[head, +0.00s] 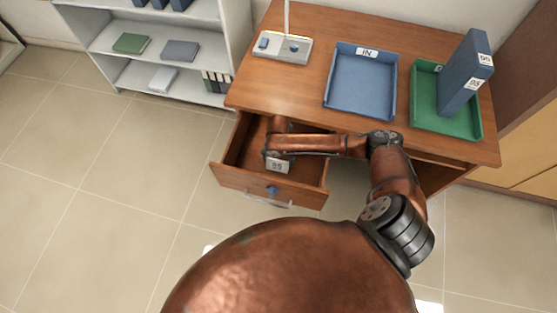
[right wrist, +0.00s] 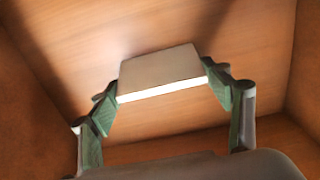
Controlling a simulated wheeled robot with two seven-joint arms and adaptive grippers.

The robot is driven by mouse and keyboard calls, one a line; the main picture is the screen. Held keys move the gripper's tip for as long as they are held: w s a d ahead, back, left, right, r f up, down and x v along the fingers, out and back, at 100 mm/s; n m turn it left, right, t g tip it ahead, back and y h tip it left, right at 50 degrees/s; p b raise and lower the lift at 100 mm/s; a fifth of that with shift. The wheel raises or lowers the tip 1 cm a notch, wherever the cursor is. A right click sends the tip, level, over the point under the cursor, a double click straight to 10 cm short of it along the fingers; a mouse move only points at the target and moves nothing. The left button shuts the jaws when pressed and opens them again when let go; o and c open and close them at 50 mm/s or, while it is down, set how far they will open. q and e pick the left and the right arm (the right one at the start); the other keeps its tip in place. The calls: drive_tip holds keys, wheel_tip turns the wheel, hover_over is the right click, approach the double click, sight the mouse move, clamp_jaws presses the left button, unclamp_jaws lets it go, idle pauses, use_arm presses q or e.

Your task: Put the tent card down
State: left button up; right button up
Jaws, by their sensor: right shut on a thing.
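The tent card (head: 278,166), small and white with dark figures on its face, is inside the open drawer (head: 318,172) of the wooden desk. My right gripper (head: 277,158) reaches down into the drawer and is shut on the card. In the right wrist view the card (right wrist: 160,72) sits between the two green-padded fingers (right wrist: 163,98), with the drawer's wooden floor behind it. I cannot tell whether the card touches the drawer floor. My left gripper is not in view.
The desk top holds a blue IN tray (head: 361,85), a green tray (head: 425,112) with an upright blue binder (head: 465,75), and a pale device (head: 282,48). A white shelf unit (head: 120,40) stands left. The drawer walls surround my gripper closely.

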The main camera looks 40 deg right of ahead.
drive_tip(key=o, duration=1.1)
drive_tip(key=shift+f, duration=0.15)
drive_tip(key=shift+o, duration=0.2)
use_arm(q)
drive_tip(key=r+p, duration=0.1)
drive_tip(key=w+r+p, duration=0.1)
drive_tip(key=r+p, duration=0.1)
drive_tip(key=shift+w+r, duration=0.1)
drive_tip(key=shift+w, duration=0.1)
use_arm(e)
wheel_tip(320, 180, up, 12)
drive_tip(key=shift+r, duration=0.2)
